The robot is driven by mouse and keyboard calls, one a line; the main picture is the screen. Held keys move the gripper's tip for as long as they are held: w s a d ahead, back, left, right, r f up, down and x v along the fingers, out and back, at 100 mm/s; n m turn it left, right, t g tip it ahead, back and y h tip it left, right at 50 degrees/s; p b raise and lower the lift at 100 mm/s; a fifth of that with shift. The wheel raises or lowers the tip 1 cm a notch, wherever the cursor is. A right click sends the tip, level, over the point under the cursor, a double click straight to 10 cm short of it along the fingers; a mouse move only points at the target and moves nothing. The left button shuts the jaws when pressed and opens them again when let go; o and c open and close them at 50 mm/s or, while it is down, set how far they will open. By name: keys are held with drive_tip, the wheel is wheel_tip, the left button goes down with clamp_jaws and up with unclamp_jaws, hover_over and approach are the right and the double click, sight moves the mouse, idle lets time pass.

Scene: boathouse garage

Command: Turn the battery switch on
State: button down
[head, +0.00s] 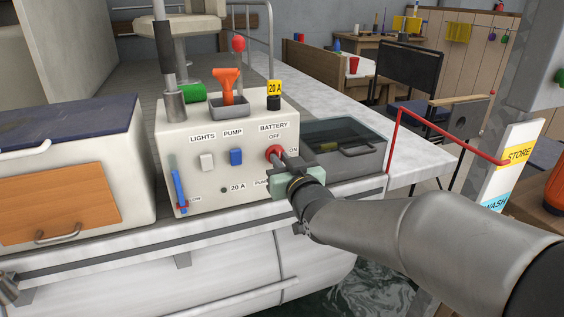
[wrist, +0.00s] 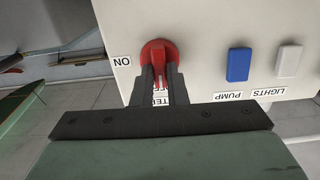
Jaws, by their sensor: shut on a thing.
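The battery switch is a red rotary knob (head: 274,153) on the front of the cream console (head: 190,122), under the BATTERY and OFF labels with ON at its right. In the wrist view the picture is upside down, and the red knob (wrist: 158,50) shows with ON at its left. My gripper (head: 283,160) is at the knob, its fingers reaching it from the front right. In the wrist view my gripper (wrist: 160,72) is shut on the knob's raised handle. The OFF label is partly hidden between the fingers. The handle's exact angle is hard to tell.
A white lights switch (head: 207,162) and a blue pump switch (head: 236,157) sit left of the knob. A lever (head: 167,60) rises from the console. A dark-lidded box (head: 345,145) stands right of it. A red rail (head: 430,137) is behind my arm.

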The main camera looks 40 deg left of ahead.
drive_tip(key=m+b, duration=0.1)
drive_tip(key=m, duration=0.1)
drive_tip(key=m+b, duration=0.1)
drive_tip(key=shift+w+d+f+m, duration=0.1)
drive_tip(key=shift+w+f+m, duration=0.05)
drive_tip(key=shift+m, duration=0.25)
drive_tip(key=m, duration=0.4)
drive_tip(key=shift+m+b, duration=0.3)
drive_tip(key=shift+b, duration=0.05)
drive_tip(key=m, duration=0.9)
drive_tip(key=shift+f, duration=0.1)
drive_tip(key=shift+m, duration=0.4)
drive_tip(key=c, duration=1.4)
unclamp_jaws()
drive_tip(key=shift+c, duration=0.2)
